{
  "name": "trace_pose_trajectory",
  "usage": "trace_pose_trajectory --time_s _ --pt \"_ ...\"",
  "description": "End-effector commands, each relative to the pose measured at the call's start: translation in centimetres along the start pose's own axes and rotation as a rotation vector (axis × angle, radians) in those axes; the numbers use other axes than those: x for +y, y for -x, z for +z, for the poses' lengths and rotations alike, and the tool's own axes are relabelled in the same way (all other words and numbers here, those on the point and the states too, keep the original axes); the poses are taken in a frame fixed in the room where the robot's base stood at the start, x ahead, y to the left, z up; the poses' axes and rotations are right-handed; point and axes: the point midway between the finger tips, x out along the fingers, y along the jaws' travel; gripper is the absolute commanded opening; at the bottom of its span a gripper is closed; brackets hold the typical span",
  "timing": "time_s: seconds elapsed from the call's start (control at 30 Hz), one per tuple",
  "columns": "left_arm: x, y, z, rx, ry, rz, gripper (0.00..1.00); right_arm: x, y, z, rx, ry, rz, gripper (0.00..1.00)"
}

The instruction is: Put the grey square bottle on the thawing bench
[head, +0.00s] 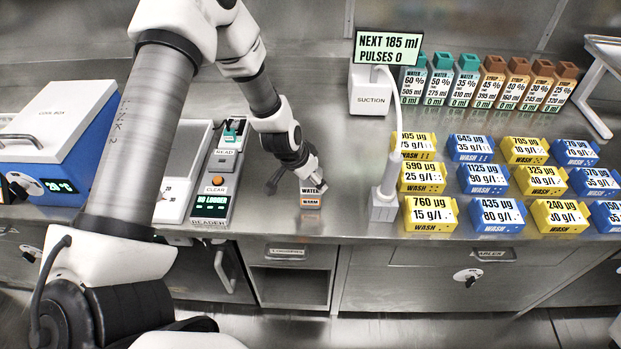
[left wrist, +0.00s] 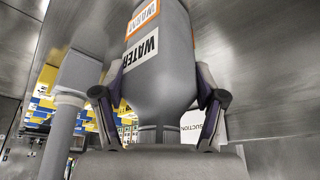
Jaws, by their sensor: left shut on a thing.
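A grey bottle (head: 311,197) with a white WATER label and an orange label below it is at the front edge of the steel counter in the head view. My left gripper (head: 303,180) is shut on it from above. In the left wrist view the bottle (left wrist: 162,75) fills the middle and the two fingers of my left gripper (left wrist: 160,112) are on either side near its neck. I cannot tell whether the base touches the counter. No surface is readably marked as the thawing bench. My right gripper is not in view.
A reader unit (head: 211,190) and a blue-and-white cool box (head: 60,135) stand left. Several yellow and blue wash boxes (head: 431,214) and a row of bottles (head: 465,82) fill the right side.

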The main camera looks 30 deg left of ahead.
Motion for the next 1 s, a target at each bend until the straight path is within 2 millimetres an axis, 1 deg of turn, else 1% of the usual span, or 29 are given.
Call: trace_pose_trajectory --time_s 0.07,0.1,0.13,0.47,0.57,0.67,0.8,0.9,1.0 --pt "0.0 -0.4 0.1 0.0 0.0 0.0 0.21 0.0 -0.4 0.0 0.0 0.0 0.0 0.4" --pt "0.0 -0.2 0.1 0.0 0.0 0.0 0.85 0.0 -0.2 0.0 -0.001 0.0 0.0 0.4" --pt "0.0 -0.2 0.1 0.0 0.0 0.0 0.96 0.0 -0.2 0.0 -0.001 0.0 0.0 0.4" --pt "0.0 -0.1 0.1 0.0 0.0 0.0 0.96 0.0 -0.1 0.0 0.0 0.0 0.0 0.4" --pt "0.0 0.7 -0.2 0.0 0.001 0.0 0.96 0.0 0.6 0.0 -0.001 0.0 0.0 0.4" --pt "0.0 2.7 -0.3 0.002 0.003 0.0 0.96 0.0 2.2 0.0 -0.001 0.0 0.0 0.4" --pt "0.0 6.7 -0.5 0.001 0.004 0.002 0.96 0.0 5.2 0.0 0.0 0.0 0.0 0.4" --pt "0.0 9.3 -0.5 0.001 0.005 0.001 0.96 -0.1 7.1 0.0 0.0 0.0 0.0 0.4" --pt "0.0 11.2 -0.3 0.001 0.003 0.002 0.96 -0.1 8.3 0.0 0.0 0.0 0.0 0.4"
